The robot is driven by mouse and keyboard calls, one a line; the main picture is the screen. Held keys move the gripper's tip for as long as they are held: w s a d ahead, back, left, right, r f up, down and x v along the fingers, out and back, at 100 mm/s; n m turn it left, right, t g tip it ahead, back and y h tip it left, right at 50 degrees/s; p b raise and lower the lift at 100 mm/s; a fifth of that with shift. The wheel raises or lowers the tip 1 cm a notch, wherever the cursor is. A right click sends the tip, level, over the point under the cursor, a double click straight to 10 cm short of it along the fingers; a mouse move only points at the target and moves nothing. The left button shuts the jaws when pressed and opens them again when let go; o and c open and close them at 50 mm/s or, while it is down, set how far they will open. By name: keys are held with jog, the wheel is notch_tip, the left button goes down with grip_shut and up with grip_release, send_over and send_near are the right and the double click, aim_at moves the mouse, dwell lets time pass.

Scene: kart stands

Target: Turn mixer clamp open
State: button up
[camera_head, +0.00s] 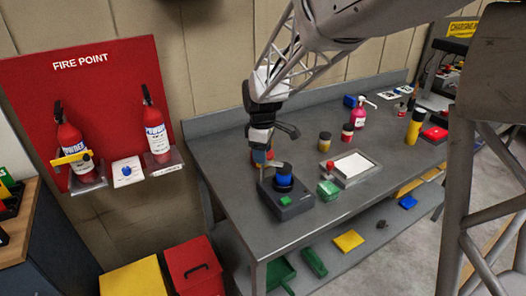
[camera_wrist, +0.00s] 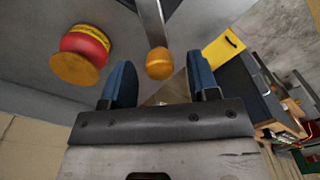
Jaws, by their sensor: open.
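The mixer (camera_head: 286,202) is a dark grey box with a green button and a blue-and-black container on top. It stands near the front left of the workbench. A thin upright part at its left back may be the clamp; my gripper partly hides that area. In the wrist view, a flat metal lever (camera_wrist: 152,22) ends in a yellow-orange knob (camera_wrist: 159,64). The knob shows between the two blue fingers of my gripper (camera_wrist: 160,73), a little beyond them, with no clear contact. My gripper (camera_head: 273,140) is open and empty, above and behind the mixer.
A red-and-yellow jar (camera_wrist: 85,46) is left of the knob in the wrist view. Fire extinguishers (camera_head: 156,135) hang at left.

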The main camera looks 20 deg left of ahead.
jog(key=shift+f, duration=0.2)
jog(key=c, duration=0.9)
jog(key=shift+c, duration=0.2)
